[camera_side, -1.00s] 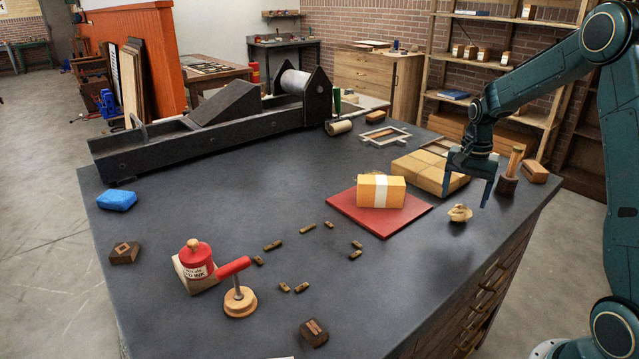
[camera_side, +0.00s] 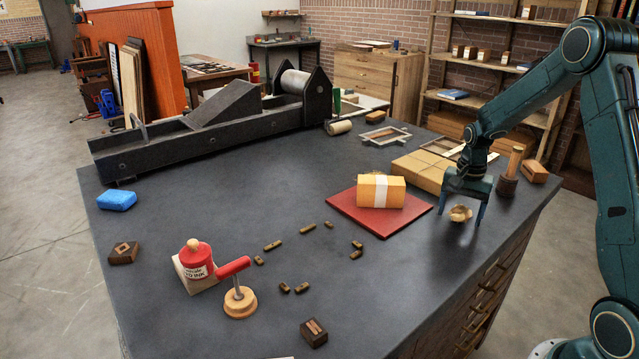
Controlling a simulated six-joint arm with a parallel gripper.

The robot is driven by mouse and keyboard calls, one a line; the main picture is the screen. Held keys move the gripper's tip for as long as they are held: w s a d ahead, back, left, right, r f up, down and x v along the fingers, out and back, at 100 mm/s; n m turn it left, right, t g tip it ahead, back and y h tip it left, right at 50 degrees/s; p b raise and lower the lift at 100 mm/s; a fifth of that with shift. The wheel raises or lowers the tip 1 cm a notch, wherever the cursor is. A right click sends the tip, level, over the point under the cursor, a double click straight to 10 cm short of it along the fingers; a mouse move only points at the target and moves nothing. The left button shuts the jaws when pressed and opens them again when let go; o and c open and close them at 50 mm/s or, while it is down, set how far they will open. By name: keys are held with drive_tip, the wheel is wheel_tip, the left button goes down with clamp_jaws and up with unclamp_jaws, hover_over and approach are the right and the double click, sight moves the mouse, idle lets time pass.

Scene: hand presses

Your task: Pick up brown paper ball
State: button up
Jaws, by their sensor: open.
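The brown paper ball (camera_side: 460,213) is a small crumpled tan lump on the dark tabletop, near its right edge. My gripper (camera_side: 461,217) points down over it, with its two dark fingers apart. One finger is to the left of the ball and one to the right. The ball shows between the fingers, and I see no finger clearly touching it.
A red board (camera_side: 343,211) with a yellow packet (camera_side: 381,191) lies just left of my gripper. A wrapped tan parcel (camera_side: 419,171) is close behind. A wooden-handled tool (camera_side: 508,177) stands behind to the right. The tabletop in front is clear.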

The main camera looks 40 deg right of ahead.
sight(462, 206)
idle(0.3)
drive_tip(key=c, duration=1)
drive_tip(key=shift+c, duration=0.2)
drive_tip(key=shift+r, duration=0.1)
wheel_tip(462, 206, up, 20)
idle(0.5)
